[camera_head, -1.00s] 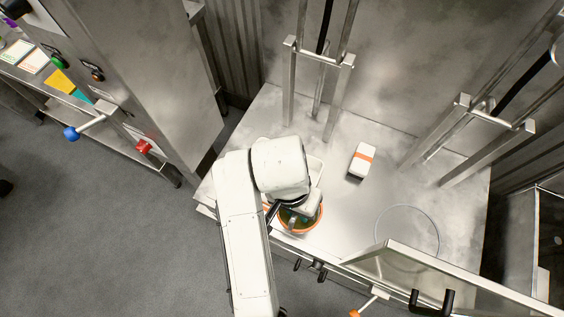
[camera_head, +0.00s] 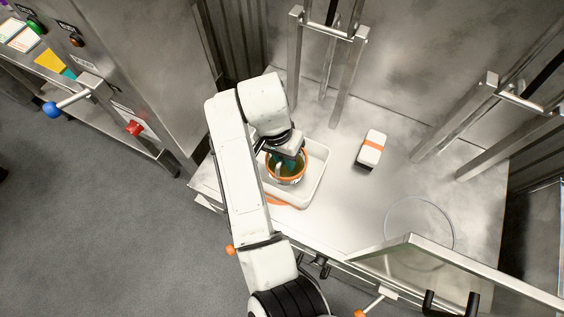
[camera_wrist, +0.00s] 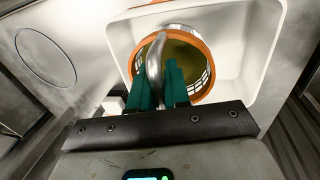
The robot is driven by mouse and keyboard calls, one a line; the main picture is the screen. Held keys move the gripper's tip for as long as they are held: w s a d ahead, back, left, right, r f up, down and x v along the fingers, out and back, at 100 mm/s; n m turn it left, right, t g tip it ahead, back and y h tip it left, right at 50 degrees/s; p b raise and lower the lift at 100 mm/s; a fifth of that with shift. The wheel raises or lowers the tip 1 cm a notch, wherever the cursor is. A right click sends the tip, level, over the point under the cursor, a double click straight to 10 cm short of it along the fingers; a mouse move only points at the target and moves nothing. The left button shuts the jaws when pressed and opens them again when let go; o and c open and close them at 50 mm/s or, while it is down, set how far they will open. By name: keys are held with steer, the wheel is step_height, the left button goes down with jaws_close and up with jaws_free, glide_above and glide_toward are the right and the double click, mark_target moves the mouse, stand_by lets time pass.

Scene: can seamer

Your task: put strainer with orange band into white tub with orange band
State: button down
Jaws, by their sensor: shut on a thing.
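The strainer (camera_head: 287,181) has an orange band round its rim and a curved metal handle. My gripper (camera_head: 284,162) is shut on that handle; in the wrist view the teal fingers (camera_wrist: 160,88) sit either side of it. The white tub (camera_head: 318,178) stands on the steel table, with a piece of its orange band showing at the front left. The strainer appears over or within the tub's opening; its white wall (camera_wrist: 258,62) surrounds the strainer rim (camera_wrist: 200,42) in the wrist view. I cannot tell whether the strainer touches the tub floor. My arm hides the tub's left part.
A small white box with an orange band (camera_head: 371,148) lies right of the tub. Steel posts (camera_head: 347,85) stand behind, and a thin ring outline (camera_head: 420,225) marks the table at right. A slanted clear panel (camera_head: 420,262) lies at the front right. The table between tub and ring is clear.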

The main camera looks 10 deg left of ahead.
mark_target(284, 168)
steer(key=shift+w+a+f, duration=0.25)
steer(key=shift+w+f, duration=0.3)
steer(key=shift+f, duration=0.15)
steer(key=shift+w+a+f, duration=0.25)
steer(key=shift+w+f, duration=0.25)
steer(key=shift+f, duration=1.55)
steer(key=shift+f, duration=0.15)
steer(key=c, duration=1.1)
jaws_free()
step_height(284, 168, up, 12)
steer(key=a, duration=0.2)
steer(key=shift+w+b, duration=0.35)
steer(key=shift+w, duration=0.05)
steer(key=shift+a, duration=0.1)
